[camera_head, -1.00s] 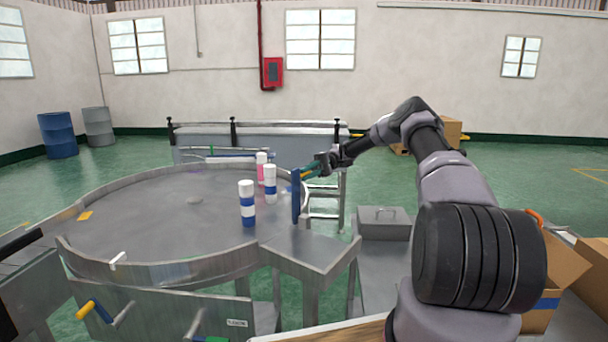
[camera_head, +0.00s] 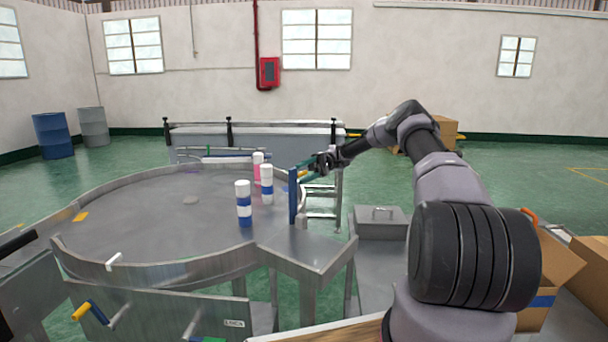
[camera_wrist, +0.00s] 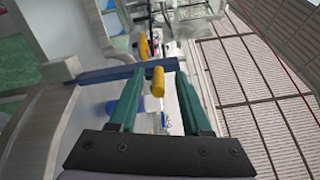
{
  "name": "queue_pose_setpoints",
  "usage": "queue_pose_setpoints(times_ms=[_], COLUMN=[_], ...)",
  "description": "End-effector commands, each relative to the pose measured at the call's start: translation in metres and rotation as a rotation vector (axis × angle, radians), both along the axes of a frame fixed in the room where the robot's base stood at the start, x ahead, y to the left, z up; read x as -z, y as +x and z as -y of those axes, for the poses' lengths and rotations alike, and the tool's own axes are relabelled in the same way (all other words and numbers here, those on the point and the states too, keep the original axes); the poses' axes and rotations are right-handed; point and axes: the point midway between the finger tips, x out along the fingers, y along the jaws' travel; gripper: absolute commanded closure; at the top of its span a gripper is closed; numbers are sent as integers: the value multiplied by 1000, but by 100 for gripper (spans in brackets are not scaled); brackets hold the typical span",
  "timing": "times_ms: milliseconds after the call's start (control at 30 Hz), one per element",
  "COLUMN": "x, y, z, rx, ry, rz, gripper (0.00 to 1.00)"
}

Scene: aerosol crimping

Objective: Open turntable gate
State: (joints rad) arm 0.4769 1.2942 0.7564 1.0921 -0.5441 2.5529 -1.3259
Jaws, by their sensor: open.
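The turntable gate (camera_head: 293,196) is an upright blue plate at the right side of the round grey turntable (camera_head: 140,205). It also shows as a blue bar across the wrist view (camera_wrist: 110,75). A yellow handle (camera_wrist: 158,82) stands out from it. My gripper (camera_head: 303,168) is at the upper part of the gate. In the wrist view its teal fingers are open, one on each side of the yellow handle, with gaps visible between them and it. Whether the fingertips touch the blue bar I cannot tell.
Two white-and-blue cans (camera_head: 244,204) and a pink-and-white can (camera_head: 258,170) stand on the turntable near the gate. A grey metal shelf (camera_head: 310,248) lies in front of the gate. A grey lidded box (camera_head: 381,224) and open carton (camera_head: 548,270) are to the right.

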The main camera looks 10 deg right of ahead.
Motion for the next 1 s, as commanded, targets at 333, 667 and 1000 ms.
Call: queue_pose_setpoints(times_ms=[333,667,1000], x=[-62,-100,-99], y=[1,1,0], z=[1,1,0], rx=[3,4,-1], ry=[6,4,-2], rz=[1,2,2], gripper=[44,52,52])
